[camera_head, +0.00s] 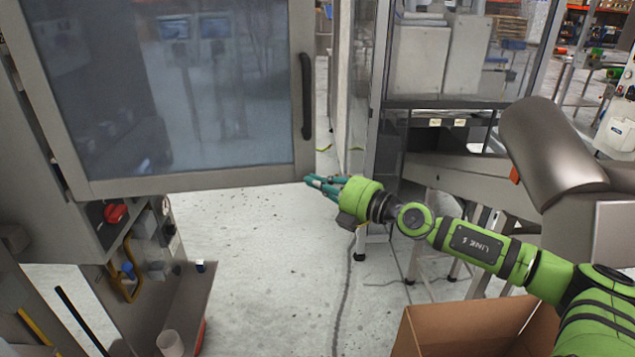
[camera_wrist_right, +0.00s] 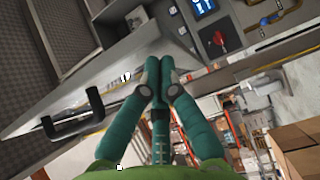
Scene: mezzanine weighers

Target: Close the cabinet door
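The cabinet door (camera_head: 200,178) has a grey frame and a large glass pane, and fills the upper left of the head view. It stands swung out from the cabinet. Its black bar handle (camera_head: 306,96) is on the right edge; it also shows at the left of the right wrist view (camera_wrist_right: 72,116). My right gripper (camera_head: 312,182) is at the door's lower right corner, below the handle. Its teal fingers are together with nothing between them in the right wrist view (camera_wrist_right: 158,68). I cannot tell whether they touch the door. My left gripper is not in view.
A red knob (camera_head: 115,213) sits on the machine below the door. An open cardboard box (camera_head: 455,330) is at the bottom right. A glass-walled machine (camera_head: 430,110) stands behind my right arm. Clear pale floor (camera_head: 270,270) lies below the door.

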